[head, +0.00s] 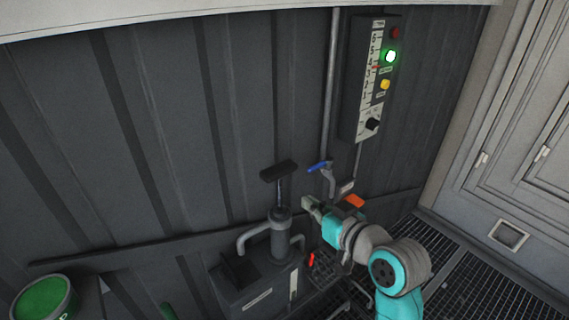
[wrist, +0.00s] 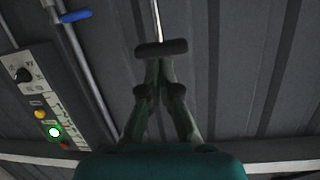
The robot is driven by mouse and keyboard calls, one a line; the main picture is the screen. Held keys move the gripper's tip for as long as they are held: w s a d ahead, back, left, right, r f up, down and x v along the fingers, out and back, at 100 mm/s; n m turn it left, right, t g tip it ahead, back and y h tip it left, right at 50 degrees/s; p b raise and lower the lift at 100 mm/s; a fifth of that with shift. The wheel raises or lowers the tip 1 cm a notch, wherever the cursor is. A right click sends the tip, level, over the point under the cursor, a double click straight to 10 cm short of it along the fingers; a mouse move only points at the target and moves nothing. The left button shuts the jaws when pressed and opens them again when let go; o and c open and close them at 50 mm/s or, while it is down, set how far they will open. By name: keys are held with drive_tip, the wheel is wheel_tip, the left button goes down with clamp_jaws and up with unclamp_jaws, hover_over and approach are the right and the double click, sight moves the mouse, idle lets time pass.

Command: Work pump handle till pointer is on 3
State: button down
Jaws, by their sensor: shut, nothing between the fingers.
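The pump (head: 281,235) stands on a dark box against the wall. Its black T-shaped handle (head: 279,171) is raised, with the bright rod showing below the bar. My gripper (head: 307,202) is shut and empty, to the right of and lower than the bar in the head view. In the wrist view the handle bar (wrist: 161,47) lies just beyond my shut fingertips (wrist: 159,62); touch cannot be made out. The gauge panel (head: 375,80) is on the wall, with a small red pointer (head: 376,67) around the middle of the scale. Its exact reading is too small to tell.
A green lamp (head: 390,56) is lit on the panel, above a yellow button (head: 385,84) and a black knob (head: 373,124). A blue-levered valve (head: 320,166) on a pipe is close to my gripper. A green-topped drum (head: 44,298) stands at lower left.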

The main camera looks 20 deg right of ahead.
wheel_tip(320, 180, up, 10)
drive_tip(key=w+n+y, duration=0.1)
drive_tip(key=w+n, duration=0.1)
drive_tip(key=shift+w+d+g, duration=0.2)
drive_tip(key=shift+d+g, duration=0.1)
drive_tip(key=shift+d, duration=0.1)
drive_tip(key=shift+f, duration=0.15)
hover_over(279, 181)
drive_tip(key=d, duration=0.2)
wheel_tip(279, 181, down, 2)
drive_tip(key=shift+w+a+f, duration=0.1)
drive_tip(key=shift+f, duration=1)
drive_tip(key=shift+w+a+f, duration=0.1)
drive_tip(key=shift+f, duration=1)
wheel_tip(279, 181, down, 12)
